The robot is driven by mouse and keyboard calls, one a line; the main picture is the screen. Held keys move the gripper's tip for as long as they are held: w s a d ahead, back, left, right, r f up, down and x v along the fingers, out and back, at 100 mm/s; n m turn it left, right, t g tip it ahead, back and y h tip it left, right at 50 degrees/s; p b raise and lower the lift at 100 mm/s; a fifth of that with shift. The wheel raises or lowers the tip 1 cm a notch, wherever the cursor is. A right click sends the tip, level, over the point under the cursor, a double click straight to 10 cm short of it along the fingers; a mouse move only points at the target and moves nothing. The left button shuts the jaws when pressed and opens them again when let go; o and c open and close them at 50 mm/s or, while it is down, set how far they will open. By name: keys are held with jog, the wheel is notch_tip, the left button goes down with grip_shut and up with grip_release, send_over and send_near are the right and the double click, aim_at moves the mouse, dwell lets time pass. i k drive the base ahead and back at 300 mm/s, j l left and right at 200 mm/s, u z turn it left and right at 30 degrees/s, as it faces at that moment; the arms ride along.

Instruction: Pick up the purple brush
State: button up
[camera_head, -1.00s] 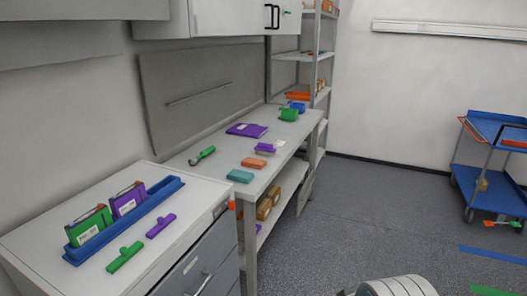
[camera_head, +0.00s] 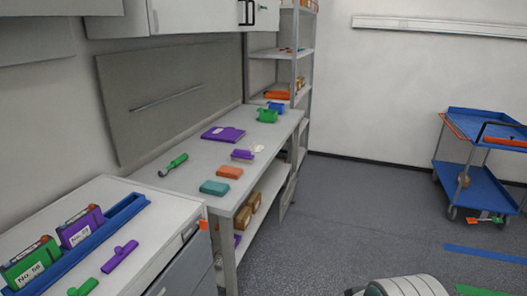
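A small purple block with a pale underside (camera_head: 242,156), which looks like a brush, lies on the grey workbench (camera_head: 193,172) near its middle. A purple T-shaped tool (camera_head: 120,256) lies on the white drawer cabinet at lower left; I cannot tell for sure which of the two is the brush. A similar green tool (camera_head: 83,287) lies nearer the bottom edge. A pale rounded part of my own arm shows at the bottom right of centre. My gripper fingers are not in view, and nothing touches either purple thing.
Orange (camera_head: 229,172) and teal (camera_head: 215,188) blocks, a green-handled tool (camera_head: 174,165) and a purple folder (camera_head: 223,134) lie on the bench. A blue tray (camera_head: 123,210) holds labelled boxes. A blue trolley (camera_head: 474,187) stands right; the floor between is mostly open.

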aim_at(243, 156)
jog(key=i+l+z, duration=0.25)
jog(key=i+z, duration=0.15)
jog(key=i, duration=0.3)
jog(key=i+z, duration=0.4)
jog(key=i, duration=0.35)
jog(key=i+u, duration=0.35)
jog(key=i, duration=0.3)
jog(key=i+l+u, duration=0.35)
jog(key=i, duration=0.25)
jog(key=i+j+u, duration=0.2)
jog(key=u, duration=0.2)
jog(key=i+u, duration=0.8)
jog(key=k, duration=0.1)
